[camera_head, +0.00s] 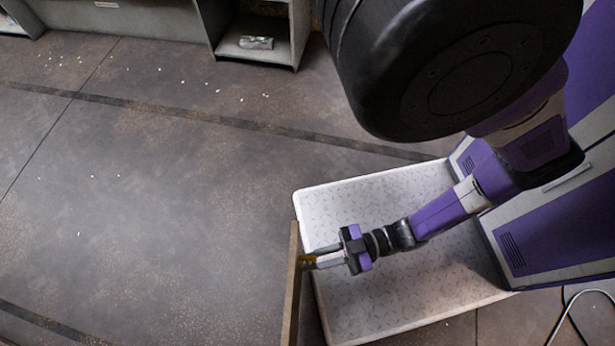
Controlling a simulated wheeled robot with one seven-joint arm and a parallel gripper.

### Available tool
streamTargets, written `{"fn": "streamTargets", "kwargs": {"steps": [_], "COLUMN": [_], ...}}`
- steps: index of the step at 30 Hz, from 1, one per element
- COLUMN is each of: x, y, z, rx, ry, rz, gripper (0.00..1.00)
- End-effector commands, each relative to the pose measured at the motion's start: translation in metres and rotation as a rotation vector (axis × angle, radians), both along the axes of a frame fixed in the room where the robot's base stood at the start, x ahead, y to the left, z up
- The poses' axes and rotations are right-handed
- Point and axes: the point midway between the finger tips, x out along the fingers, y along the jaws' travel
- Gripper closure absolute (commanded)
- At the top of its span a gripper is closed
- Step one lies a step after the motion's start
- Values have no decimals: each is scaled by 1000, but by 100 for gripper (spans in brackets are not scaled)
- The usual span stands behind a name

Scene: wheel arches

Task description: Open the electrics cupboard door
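A thin upright panel with a wooden edge (290,290), apparently the cupboard door, stands by the left side of a white speckled top (440,285). I see it almost edge-on from above. Its far end is close to the white top, and a dark gap widens between them toward the bottom of the picture. My gripper (308,259) reaches left over the white top, its fingertips at the panel's right side. A small yellowish piece shows at the fingertips; I cannot tell whether it is a handle or is held. The panel's faces and lower end are hidden.
Open grey floor (150,200) fills the left side, with small pale specks. A grey shelf unit (278,47) with a crumpled silvery item (256,42) stands at the back. A pale cable (570,315) lies at the lower right.

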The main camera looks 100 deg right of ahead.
Motion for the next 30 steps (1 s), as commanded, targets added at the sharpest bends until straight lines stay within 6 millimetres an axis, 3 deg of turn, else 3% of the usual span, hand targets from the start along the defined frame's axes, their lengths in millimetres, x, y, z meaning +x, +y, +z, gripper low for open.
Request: {"fn": "streamTargets", "kwargs": {"steps": [11, 24, 30], "x": [-3, -65, -78], "y": [0, -2, -2], "z": [0, -1, -1], "rx": [0, 0, 0], "ry": [1, 4, 2], "rz": [1, 0, 0], "gripper": [80, 80, 80]}}
